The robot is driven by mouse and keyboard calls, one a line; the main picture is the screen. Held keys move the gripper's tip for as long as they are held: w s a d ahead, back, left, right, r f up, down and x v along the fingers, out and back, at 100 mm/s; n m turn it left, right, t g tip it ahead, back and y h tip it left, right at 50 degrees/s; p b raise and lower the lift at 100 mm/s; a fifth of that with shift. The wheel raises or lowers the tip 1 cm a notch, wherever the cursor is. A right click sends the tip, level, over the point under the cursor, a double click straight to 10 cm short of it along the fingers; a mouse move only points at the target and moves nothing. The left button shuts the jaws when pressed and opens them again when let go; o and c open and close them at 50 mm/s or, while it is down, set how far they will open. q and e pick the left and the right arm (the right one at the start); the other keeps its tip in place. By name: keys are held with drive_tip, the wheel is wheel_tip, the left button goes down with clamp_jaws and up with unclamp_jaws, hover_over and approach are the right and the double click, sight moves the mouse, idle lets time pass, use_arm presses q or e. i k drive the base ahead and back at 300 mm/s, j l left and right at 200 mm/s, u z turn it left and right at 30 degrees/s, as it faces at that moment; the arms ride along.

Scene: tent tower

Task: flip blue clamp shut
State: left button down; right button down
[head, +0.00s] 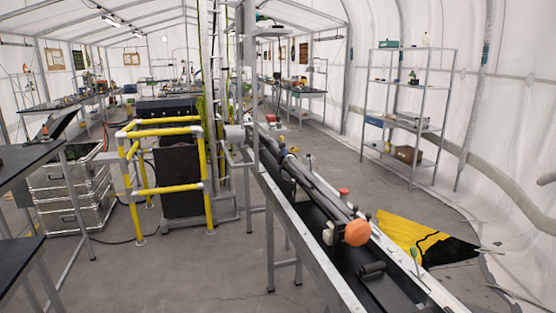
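I cannot make out a blue clamp in the head view. A long narrow bench (322,265) runs from the centre to the lower right. A long dark tube (318,187) with an orange end cap (358,233) lies along it. Small fittings sit near the tube, including a red knob (343,191) and a green-tipped one (413,252). They are too small to tell whether any is a clamp, open or shut. Neither of my grippers shows in this view.
A yellow railing (168,188) surrounds a dark cabinet left of the bench. Metal cases (75,200) and dark-topped tables (20,165) stand at left. A shelf rack (405,110) and a yellow-black mat (415,238) are at right. The grey floor left of the bench is open.

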sight(283, 144)
drive_tip(key=i+j+u, duration=0.15)
drive_tip(key=i+u, duration=0.2)
drive_tip(key=i, duration=2.5)
